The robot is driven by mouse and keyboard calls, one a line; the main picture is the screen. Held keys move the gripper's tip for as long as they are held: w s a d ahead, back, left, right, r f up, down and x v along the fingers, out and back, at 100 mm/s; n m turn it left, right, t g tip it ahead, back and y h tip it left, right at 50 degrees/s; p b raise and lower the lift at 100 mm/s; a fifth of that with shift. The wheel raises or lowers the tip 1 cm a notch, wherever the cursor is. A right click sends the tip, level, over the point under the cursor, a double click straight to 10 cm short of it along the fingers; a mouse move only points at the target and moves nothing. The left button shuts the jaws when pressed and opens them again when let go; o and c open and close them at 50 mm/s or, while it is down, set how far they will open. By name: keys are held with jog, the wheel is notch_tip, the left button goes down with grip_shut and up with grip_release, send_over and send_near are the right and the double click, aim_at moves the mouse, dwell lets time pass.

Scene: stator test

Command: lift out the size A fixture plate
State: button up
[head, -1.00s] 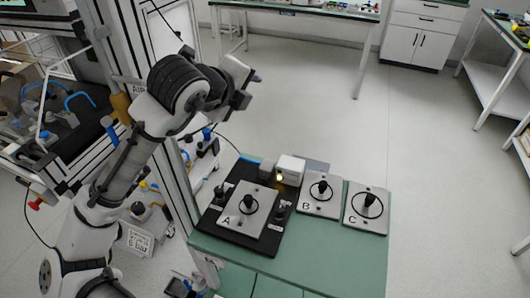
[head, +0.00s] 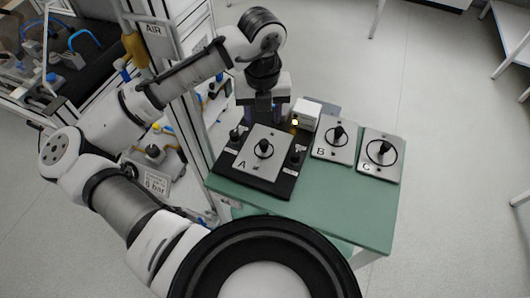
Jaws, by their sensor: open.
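The size A fixture plate (head: 256,163) is a light grey plate marked A, with a dark upright knob (head: 264,149) at its middle. It lies on a black base (head: 280,191) at the left of the green table. A dark clamp-like post stands on each side of it, left (head: 235,135) and right (head: 297,155). My gripper (head: 263,112) points down above and behind plate A, apart from its knob as far as I can tell. It is open and holds nothing that I can see. Its fingertips are small and dark here.
Plates B (head: 328,150) and C (head: 372,170) lie to the right on the green table (head: 335,215). A white box (head: 306,112) with a lit yellow lamp stands close behind plate A. A metal frame post rises at the left. The table's front right is clear.

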aim_at(264, 142)
notch_tip(264, 142, down, 11)
jog(key=b, duration=0.9)
jog(key=shift+w+d, duration=0.15)
grip_shut()
